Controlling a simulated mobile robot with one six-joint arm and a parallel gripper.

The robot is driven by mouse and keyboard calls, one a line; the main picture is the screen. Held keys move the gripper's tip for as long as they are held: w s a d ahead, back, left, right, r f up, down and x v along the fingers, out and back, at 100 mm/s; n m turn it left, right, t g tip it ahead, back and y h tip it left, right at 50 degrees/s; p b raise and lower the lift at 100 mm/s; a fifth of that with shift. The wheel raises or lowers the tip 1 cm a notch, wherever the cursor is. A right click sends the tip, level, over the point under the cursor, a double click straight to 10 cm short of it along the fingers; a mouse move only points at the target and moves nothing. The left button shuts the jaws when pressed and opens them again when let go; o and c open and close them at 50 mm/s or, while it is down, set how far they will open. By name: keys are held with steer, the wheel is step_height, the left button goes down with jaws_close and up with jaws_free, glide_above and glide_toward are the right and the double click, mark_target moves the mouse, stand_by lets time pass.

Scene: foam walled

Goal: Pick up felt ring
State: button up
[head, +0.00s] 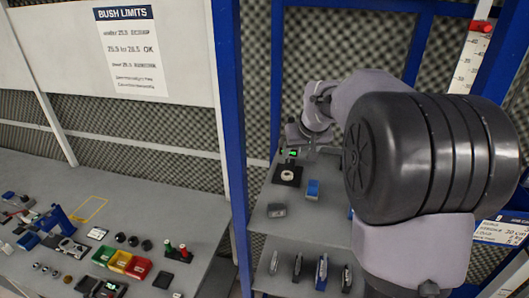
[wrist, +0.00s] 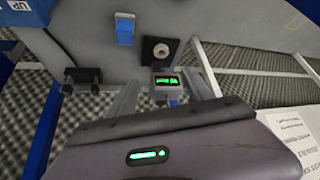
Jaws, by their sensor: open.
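A pale ring (head: 288,175), which looks like the felt ring, lies on a small black square plate (head: 277,182) on the grey shelf. In the wrist view the ring (wrist: 161,50) shows whole, with its dark centre hole, on the black plate (wrist: 150,58). A small device with a green-lit display (wrist: 167,82) sits beside the plate. My gripper (wrist: 165,72) is open, its two grey fingers apart, with nothing seen between them but the display behind. The ring appears beyond the fingertips, not touching them. In the head view my gripper is small and partly hidden by my arm.
A blue block (head: 313,188) and a grey block (head: 276,210) stand nearby on the same shelf. A blue upright post (head: 236,120) rises left of the shelf. A lower shelf holds several clamp-like items. The left bench (head: 190,205) carries colored bins and small parts.

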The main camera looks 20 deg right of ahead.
mark_target(288, 176)
steer(key=x, duration=1.1)
steer(key=p+x, duration=0.1)
steer(key=x, duration=0.5)
steer(key=shift+a+f, duration=0.25)
steer(key=shift+a, duration=0.05)
steer(key=shift+s, duration=0.25)
jaws_close()
